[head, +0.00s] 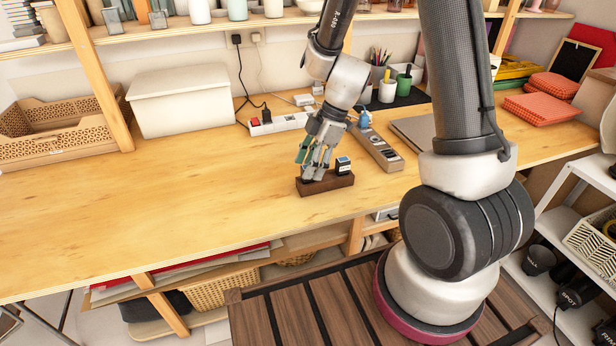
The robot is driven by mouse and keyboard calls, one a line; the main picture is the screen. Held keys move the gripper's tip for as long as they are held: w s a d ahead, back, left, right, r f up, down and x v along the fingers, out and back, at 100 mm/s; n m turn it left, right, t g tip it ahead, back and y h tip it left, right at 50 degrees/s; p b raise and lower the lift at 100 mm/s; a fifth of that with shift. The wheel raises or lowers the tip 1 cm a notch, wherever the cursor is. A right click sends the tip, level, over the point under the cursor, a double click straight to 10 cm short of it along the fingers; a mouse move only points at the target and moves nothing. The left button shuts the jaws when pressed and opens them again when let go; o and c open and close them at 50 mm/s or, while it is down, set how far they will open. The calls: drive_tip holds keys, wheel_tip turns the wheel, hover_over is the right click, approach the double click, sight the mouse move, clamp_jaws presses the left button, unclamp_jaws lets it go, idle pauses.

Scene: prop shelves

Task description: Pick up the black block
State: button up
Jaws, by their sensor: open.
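My gripper (312,174) points down over the left part of the holder, just left of this block. Its jaws are open. Whether the fingertips touch the holder, and what lies between them, is hard to tell because the fingers cover that part.
A white lidded box (190,100) and a wooden crate (55,135) stand at the back left. The table's left and middle are clear.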

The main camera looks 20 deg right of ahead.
drive_tip(key=shift+x, duration=0.85)
clamp_jaws()
drive_tip(key=shift+r, duration=0.1)
